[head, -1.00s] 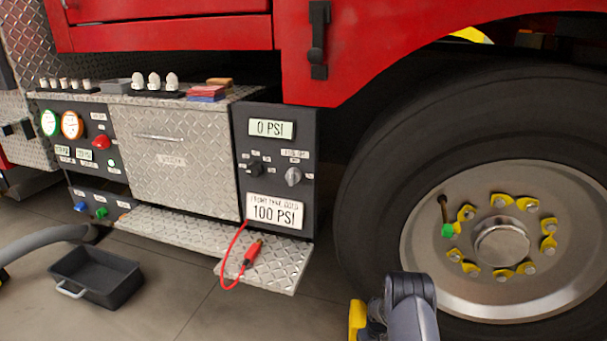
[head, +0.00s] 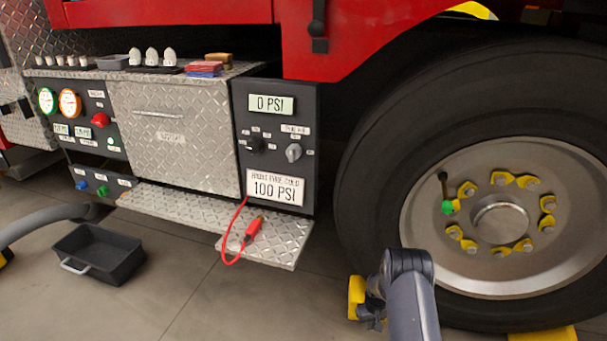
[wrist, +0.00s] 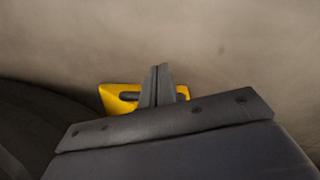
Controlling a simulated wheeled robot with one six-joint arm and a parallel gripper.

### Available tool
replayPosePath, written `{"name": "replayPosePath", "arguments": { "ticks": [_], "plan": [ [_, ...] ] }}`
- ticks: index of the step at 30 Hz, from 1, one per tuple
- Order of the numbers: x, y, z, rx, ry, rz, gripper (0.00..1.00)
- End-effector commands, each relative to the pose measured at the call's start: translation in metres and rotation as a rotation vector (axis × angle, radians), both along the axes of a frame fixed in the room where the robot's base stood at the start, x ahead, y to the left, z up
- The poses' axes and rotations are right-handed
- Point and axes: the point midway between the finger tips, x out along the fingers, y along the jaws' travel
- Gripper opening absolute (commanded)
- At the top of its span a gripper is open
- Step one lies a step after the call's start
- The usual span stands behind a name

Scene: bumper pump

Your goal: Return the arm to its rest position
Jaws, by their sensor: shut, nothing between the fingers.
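My gripper (wrist: 156,85) shows in the wrist view with its two dark fingers together and nothing between them. Behind the fingers is a yellow block (wrist: 118,97) with a dark slot, over a plain grey-brown floor. In the head view my grey arm (head: 408,285) rises at the bottom, right of centre, in front of the big tyre's lower left. The gripper's fingers cannot be made out clearly there. A yellow block (head: 356,297) shows just left of the arm; whether they touch cannot be told.
The truck's tyre (head: 375,180) fills the right; a yellow block (head: 543,335) lies below it. A diamond-plate step (head: 190,220) carries a red hose (head: 232,250). A black tray (head: 98,255) sits on the floor at left. The floor between tray and arm is clear.

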Motion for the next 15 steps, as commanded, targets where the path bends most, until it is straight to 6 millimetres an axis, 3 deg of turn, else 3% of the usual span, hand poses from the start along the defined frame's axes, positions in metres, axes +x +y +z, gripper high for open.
{"name": "replayPosePath", "arguments": {
  "ticks": [1, 5, 11, 15],
  "plan": [
    [-0.001, 0.000, -0.016, 0.001, 0.001, 0.000, 0.00],
    [-0.001, 0.000, -0.042, 0.001, 0.002, 0.000, 0.00],
    [0.028, -0.012, -0.038, 0.000, -0.004, -0.001, 0.00],
    [0.016, -0.006, -0.032, 0.000, 0.001, 0.001, 0.00]
  ]
}}
